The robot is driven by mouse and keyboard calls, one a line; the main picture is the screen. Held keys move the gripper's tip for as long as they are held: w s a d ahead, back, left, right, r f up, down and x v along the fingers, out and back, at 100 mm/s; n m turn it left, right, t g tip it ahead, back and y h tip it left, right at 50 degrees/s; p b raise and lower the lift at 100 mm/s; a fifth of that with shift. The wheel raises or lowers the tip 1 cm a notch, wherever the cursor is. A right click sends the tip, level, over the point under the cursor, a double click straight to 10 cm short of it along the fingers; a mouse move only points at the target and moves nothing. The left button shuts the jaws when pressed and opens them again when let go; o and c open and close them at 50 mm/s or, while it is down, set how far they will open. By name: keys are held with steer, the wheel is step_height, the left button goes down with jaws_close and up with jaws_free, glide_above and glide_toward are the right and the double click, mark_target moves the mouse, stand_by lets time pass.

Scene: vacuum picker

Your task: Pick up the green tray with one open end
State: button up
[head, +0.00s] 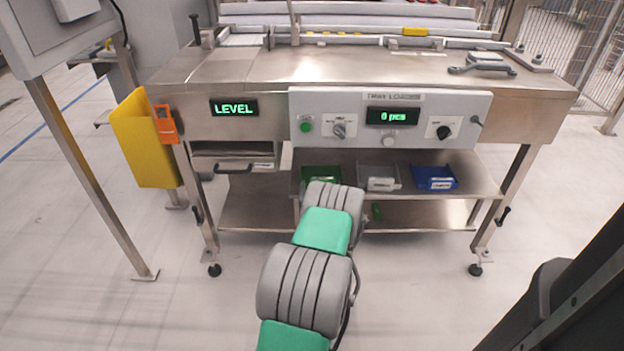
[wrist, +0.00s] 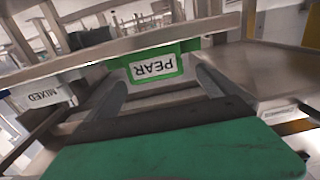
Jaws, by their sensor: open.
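The green tray (head: 321,173) sits on the shelf under the machine's control panel, partly hidden behind my arm in the head view. In the wrist view the green tray (wrist: 181,72) shows a white label reading PEAR, upside down. My gripper (wrist: 160,78) is open and empty, with one finger toward each side of the labelled end. I cannot tell whether either finger touches it. In the head view my gripper is hidden behind my arm. The tray's open end cannot be made out.
A grey tray (head: 382,179) and a blue tray (head: 435,178) stand to the right on the same shelf. The control panel (head: 400,135) overhangs the shelf. A lower shelf (head: 430,214) lies beneath. The floor in front is clear.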

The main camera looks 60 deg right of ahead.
mark_target(322, 174)
steer(key=x, duration=0.2)
steer(key=b+x, duration=0.1)
steer(key=x, duration=0.3)
steer(key=shift+d+r+b, duration=0.15)
steer(key=shift+d+b, duration=0.2)
steer(key=shift+d, duration=0.15)
steer(key=c, duration=1.4)
steer(key=shift+r, duration=0.1)
